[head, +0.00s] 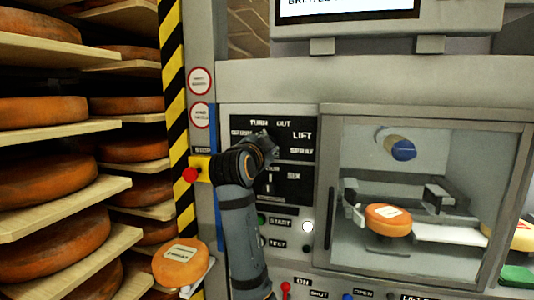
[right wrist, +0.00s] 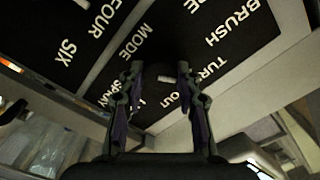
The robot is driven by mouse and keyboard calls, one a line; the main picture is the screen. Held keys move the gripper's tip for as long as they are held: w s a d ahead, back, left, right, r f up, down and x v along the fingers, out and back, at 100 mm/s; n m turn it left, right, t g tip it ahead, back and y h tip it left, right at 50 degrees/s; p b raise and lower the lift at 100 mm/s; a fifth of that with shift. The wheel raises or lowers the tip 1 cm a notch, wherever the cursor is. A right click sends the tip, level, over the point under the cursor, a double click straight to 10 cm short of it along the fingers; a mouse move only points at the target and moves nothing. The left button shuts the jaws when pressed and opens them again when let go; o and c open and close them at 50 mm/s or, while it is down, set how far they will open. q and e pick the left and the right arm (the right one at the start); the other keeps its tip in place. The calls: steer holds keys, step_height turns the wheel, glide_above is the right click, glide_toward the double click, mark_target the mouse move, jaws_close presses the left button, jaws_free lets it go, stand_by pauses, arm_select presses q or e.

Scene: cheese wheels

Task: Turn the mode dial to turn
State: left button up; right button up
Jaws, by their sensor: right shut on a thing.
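The mode dial's black panel (head: 309,144) carries the labels TURN, OUT, LIFT and SPRAY in the head view. My right gripper (head: 268,143) reaches up to it and hides the dial there. In the right wrist view my right gripper (right wrist: 160,85) has a finger on each side of the dark mode dial (right wrist: 167,79) and is shut on it. A short white mark shows on the dial, between the fingers. TURN and OUT lie to the right of it in that view; I cannot tell exactly which label it points to. My left gripper is not in view.
Shelves of orange cheese wheels (head: 40,180) stand at the left. A red stop button (head: 190,175) is beside my arm. A labelled cheese wheel (head: 180,262) is at lower left. Another cheese (head: 388,220) sits inside the windowed chamber (head: 428,108). START and TEST buttons are below the panel.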

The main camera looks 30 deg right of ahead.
steer(key=shift+f+m+b, duration=0.1)
steer(key=shift+m+b, duration=0.3)
steer(key=shift+m, duration=0.2)
steer(key=o, duration=0.9)
steer(key=shift+c, duration=0.2)
steer(key=shift+o, duration=1.4)
steer(key=shift+w, duration=0.15)
steer(key=r, duration=1)
steer(key=shift+a, duration=0.2)
steer(key=shift+d+r, duration=0.1)
steer(key=shift+d, duration=0.15)
